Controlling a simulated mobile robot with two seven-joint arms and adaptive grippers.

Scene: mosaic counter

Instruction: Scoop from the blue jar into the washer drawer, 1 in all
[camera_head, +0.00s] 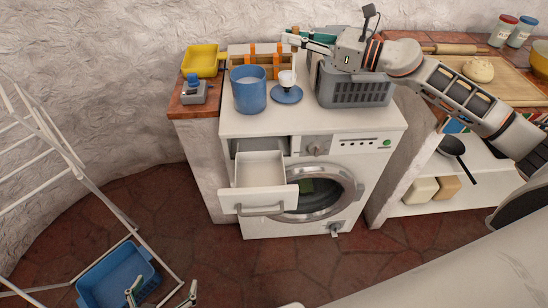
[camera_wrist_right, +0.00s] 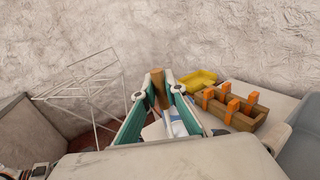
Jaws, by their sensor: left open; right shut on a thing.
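The blue jar (camera_head: 248,92) stands on the left of the washer top. The washer drawer (camera_head: 262,171) is pulled out at the front and looks empty. My right gripper (camera_head: 299,38) is shut on the wooden handle of a scoop (camera_head: 287,78), whose white bowl hangs over a small blue saucer (camera_head: 287,95), right of the jar. I cannot tell whether bowl and saucer touch. In the right wrist view the wooden handle (camera_wrist_right: 159,88) stands between the green fingers. The bowl's contents are unclear. My left gripper (camera_head: 160,294) is open and empty at the bottom edge, partly cut off.
A grey basket (camera_head: 360,92) stands right of the saucer. Behind the jar are a wooden caddy (camera_head: 266,68) with orange parts and a yellow tray (camera_head: 202,59). A drying rack (camera_head: 60,148) and a blue bin (camera_head: 118,277) are at left. Floor before the drawer is clear.

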